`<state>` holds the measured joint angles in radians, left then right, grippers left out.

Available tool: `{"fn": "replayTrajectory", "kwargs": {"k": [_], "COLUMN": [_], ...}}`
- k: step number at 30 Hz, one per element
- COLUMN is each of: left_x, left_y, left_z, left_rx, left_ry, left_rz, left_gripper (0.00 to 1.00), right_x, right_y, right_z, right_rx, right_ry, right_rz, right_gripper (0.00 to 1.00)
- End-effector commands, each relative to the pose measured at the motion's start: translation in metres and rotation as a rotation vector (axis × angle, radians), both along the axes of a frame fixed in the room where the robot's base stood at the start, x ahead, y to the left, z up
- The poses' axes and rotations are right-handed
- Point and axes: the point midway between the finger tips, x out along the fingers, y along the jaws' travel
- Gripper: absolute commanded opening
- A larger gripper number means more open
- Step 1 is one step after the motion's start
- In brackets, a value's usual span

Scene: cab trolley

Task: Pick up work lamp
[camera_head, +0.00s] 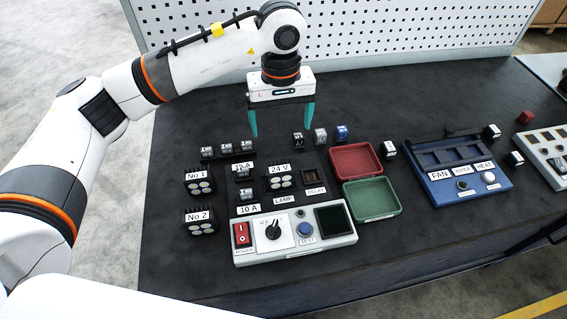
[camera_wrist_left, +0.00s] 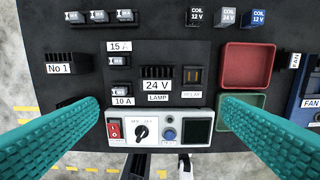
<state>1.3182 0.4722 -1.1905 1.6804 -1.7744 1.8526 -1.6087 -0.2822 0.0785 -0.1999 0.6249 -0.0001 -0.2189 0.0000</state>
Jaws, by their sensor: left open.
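Three dark finned lamp blocks with round pale lenses lie on the black bench: one labelled No 1 (camera_head: 201,187), one labelled No 2 (camera_head: 202,227), and one labelled 24 V (camera_head: 281,183) above the LAMP label on the test board. No 1 (camera_wrist_left: 66,57) and 24 V (camera_wrist_left: 156,73) also show in the left wrist view; there my left finger hides most of No 2. My left gripper (camera_head: 281,128) is open and empty, teal fingers pointing down, above the bench behind the lamps. Its fingers (camera_wrist_left: 160,106) frame the board in the wrist view. My right gripper is not seen.
A grey control panel (camera_head: 246,258) with a switch, knob and button lies in front. Red (camera_head: 356,160) and green (camera_head: 371,199) trays sit right of the board. Several coil blocks (camera_head: 320,136) stand behind. A blue fan-and-heater panel (camera_head: 457,174) is farther right. A perforated wall (camera_head: 400,30) closes the back.

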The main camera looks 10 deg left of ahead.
Motion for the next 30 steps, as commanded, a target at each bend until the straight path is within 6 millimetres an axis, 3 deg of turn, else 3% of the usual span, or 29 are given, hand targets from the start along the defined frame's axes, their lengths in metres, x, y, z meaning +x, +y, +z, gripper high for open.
{"fn": "replayTrajectory", "kwargs": {"k": [1,10,15,20,30], "left_x": [0.0,-0.001,-0.001,-0.001,-0.002], "left_y": [0.0,0.0,-0.001,0.0,0.0], "left_z": [-0.013,-0.049,-0.068,-0.076,-0.128], "left_rx": [0.0,-0.001,-0.001,-0.001,-0.002], "left_ry": [0.0,0.001,0.001,0.002,0.004], "left_rz": [0.0,0.0,0.0,0.001,0.001], "left_gripper": [0.89,0.89,0.89,0.89,0.89], "right_x": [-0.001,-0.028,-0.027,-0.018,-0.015], "right_y": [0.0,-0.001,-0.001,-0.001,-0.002], "right_z": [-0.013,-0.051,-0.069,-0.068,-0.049], "right_rx": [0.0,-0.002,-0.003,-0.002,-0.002], "right_ry": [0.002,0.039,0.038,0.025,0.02], "right_rz": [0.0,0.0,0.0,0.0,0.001], "right_gripper": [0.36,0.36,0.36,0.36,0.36]}}
